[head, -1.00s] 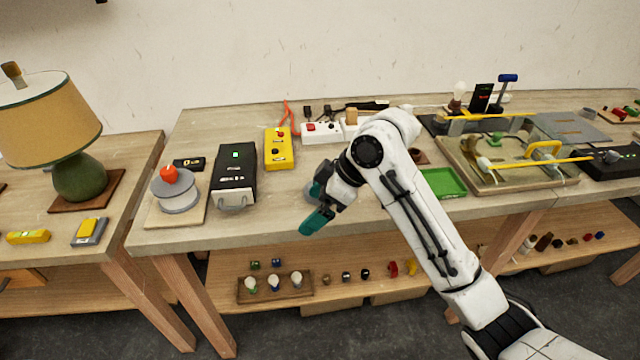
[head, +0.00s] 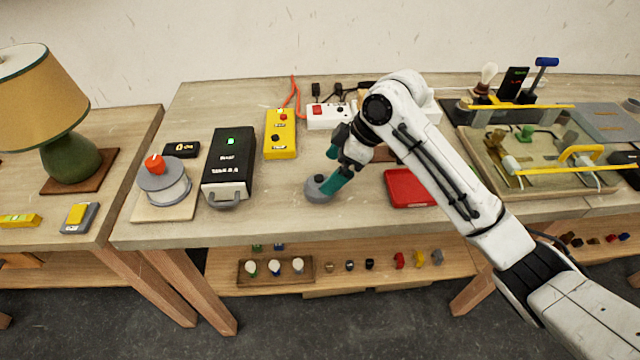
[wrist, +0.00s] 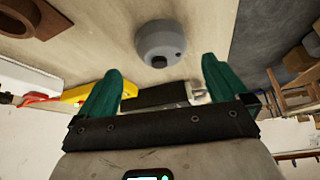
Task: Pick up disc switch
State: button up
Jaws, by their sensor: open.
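The disc switch, a round grey disc with a small dark knob, lies near the front edge of the middle table (head: 275,232) in the head view (head: 317,189). In the wrist view (wrist: 160,38) it shows just beyond the fingertips, roughly between their lines. My gripper (head: 333,167) has teal fingers and is open and empty. In the head view one finger overlaps the right side of the disc; I cannot tell whether they touch. Both fingers show apart in the wrist view (wrist: 162,70).
A black box with a handle (head: 229,170) stands left of the disc, with a yellow box (head: 280,135) behind. A red tray (head: 408,188) lies to the right. A white power strip (head: 328,117) sits at the back.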

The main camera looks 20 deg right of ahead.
aim_at(321, 179)
jog(key=shift+a+p+x, duration=0.25)
jog(key=shift+p+x, duration=0.15)
jog(key=shift+x, duration=2.35)
jog(key=shift+s+r, duration=0.1)
jog(key=shift+s, duration=0.05)
jog(key=c, duration=1.1)
